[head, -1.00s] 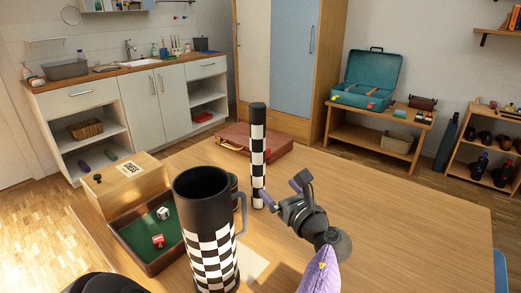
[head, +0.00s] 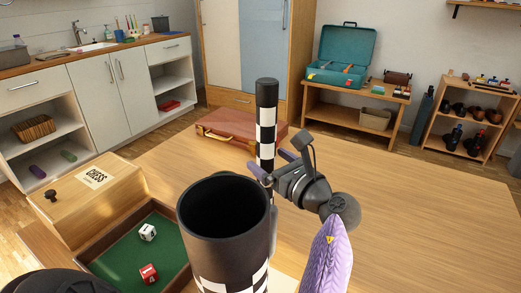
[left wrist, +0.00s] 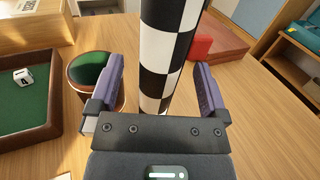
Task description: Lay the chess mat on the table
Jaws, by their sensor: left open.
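The chess mat appears as an upright roll (head: 267,128) on the table (head: 400,215), with a black top and black-and-white checks below. My left gripper (head: 268,164) is open at the roll in the head view. In the left wrist view, the checkered roll (left wrist: 168,50) stands between the spread purple fingers (left wrist: 157,72), with a visible gap on the right side. My right gripper is not in view.
A large open black cylinder (head: 226,240) with checks below stands in the foreground. Left of it are a green-lined tray (head: 115,262) with two dice and a wooden chess box (head: 95,200). A brown case (head: 225,128) lies behind the roll. The table's right side is clear.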

